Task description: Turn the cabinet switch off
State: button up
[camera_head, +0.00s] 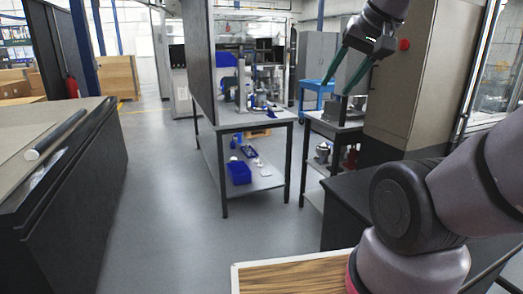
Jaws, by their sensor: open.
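A tall beige cabinet (428,85) stands at the right, beyond my arm. A small round red part (404,45), which looks like the cabinet's switch or button, sits high near its left edge. Its setting is too small to tell. My gripper (336,88) is in the upper right of the head view, with two green fingers spread apart and pointing down and left. It is empty. It appears to the left of the red part, apart from it in the picture; the depth between them is hard to judge.
A grey workbench (262,117) with tools and blue bins stands in the middle. A smaller dark-legged table (330,124) stands beside the cabinet. A dark counter (60,190) fills the left. A wood-topped surface (290,278) is at the front. The grey floor between is clear.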

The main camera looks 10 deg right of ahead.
aim_at(404, 44)
jog(key=i+j, duration=0.2)
jog(key=i, duration=0.25)
jog(key=i+j+u, duration=0.15)
jog(key=i, duration=0.3)
jog(key=i+j, duration=0.2)
jog(key=i, duration=0.25)
jog(key=i+j+u, duration=0.15)
jog(key=i, duration=0.3)
jog(key=i+j+z, duration=0.1)
jog(key=z, duration=0.35)
jog(key=i+j+z, duration=0.1)
jog(key=z, duration=0.3)
jog(key=j+z, duration=0.3)
jog(key=z, duration=0.15)
jog(key=i+j+z, duration=0.1)
jog(key=j+z, duration=0.15)
jog(key=z, duration=0.15)
jog(key=j+z, duration=0.2)
jog(key=z, duration=0.25)
